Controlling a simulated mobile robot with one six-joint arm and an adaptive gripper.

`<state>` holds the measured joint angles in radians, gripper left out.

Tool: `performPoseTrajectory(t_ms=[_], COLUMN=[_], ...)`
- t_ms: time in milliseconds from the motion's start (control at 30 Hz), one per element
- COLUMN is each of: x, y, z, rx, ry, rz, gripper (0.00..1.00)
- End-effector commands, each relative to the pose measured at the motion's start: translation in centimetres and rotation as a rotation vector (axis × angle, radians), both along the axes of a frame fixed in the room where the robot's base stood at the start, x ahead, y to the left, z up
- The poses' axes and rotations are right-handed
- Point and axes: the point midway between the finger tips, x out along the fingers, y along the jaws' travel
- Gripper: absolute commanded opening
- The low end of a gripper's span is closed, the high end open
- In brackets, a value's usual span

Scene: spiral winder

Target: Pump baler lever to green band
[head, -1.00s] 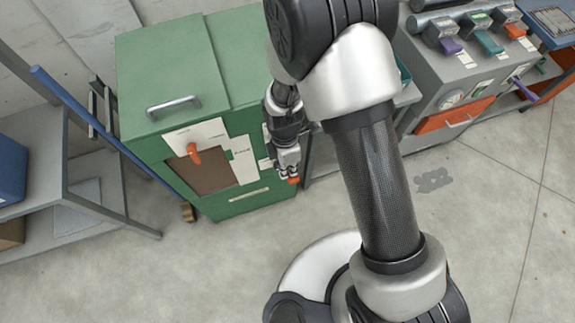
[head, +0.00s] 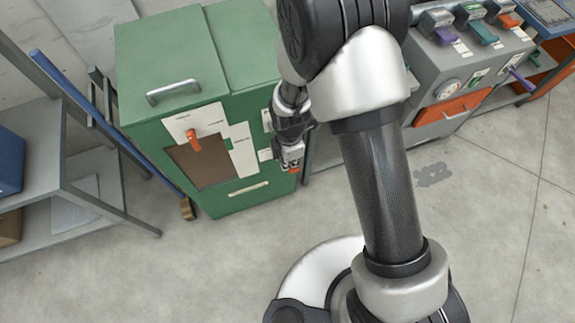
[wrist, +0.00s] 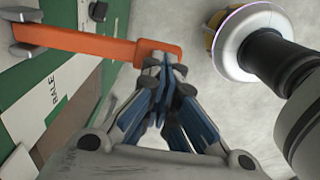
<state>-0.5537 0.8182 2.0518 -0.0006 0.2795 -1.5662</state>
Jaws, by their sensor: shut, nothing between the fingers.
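The green baler cabinet (head: 160,50) stands at left centre in the head view. An orange handle (head: 194,140) sits on its front panel. My gripper (head: 292,160) is at the cabinet's right front edge, with a small orange part (head: 293,170) just below it. In the wrist view an orange lever (wrist: 95,42) runs from a grey bracket (wrist: 35,35) at the left to the picture's middle. My gripper (wrist: 165,75) is shut and empty, its fingertips at the lever's free end. Whether they touch it is unclear. I cannot make out a green band.
A grey shelf (head: 85,200) with a blue bin (head: 8,165) stands left of the cabinet. A grey control console (head: 450,70) with an orange drawer (head: 455,108) is at the right. The concrete floor (head: 150,260) in front is clear.

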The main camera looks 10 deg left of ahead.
Motion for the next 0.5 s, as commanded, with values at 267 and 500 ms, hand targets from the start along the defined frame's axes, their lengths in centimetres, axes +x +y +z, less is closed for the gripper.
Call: performPoseTrajectory(t_ms=[267, 500], x=[0.0, 0.1], y=[-0.3, -0.2], z=[-3.7, -5.8], rx=[-0.003, -0.003], ry=[0.005, 0.004], rz=[0.001, 0.000], gripper=[0.00, 0.00])
